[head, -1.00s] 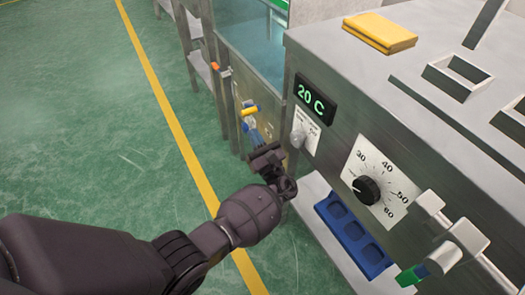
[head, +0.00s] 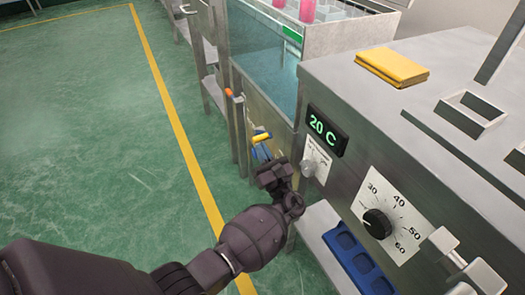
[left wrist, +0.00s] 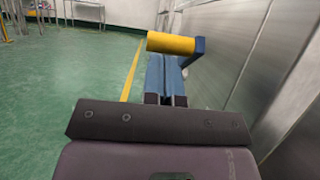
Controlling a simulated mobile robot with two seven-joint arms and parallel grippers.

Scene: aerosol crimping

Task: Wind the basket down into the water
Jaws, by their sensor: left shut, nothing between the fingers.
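The crank has a yellow handle (head: 262,137) and stands low on the front of the water tank (head: 265,55). In the left wrist view the yellow handle (left wrist: 171,43) lies crosswise on a blue crank arm (left wrist: 198,50). My left gripper (head: 259,150) is just short of the handle; its blue fingers (left wrist: 166,65) are shut and empty, pointing at it. Whether they touch it I cannot tell. The basket (head: 350,10) shows at the top edge above the tank, with pink cans (head: 307,10) in or beside it, partly cut off. My right gripper is not in view.
A steel cabinet right of the tank carries a 20 C display (head: 328,129), a dial (head: 377,223) and a folded yellow cloth (head: 392,68). A blue tray (head: 355,258) lies on the low shelf. The green floor at left is clear.

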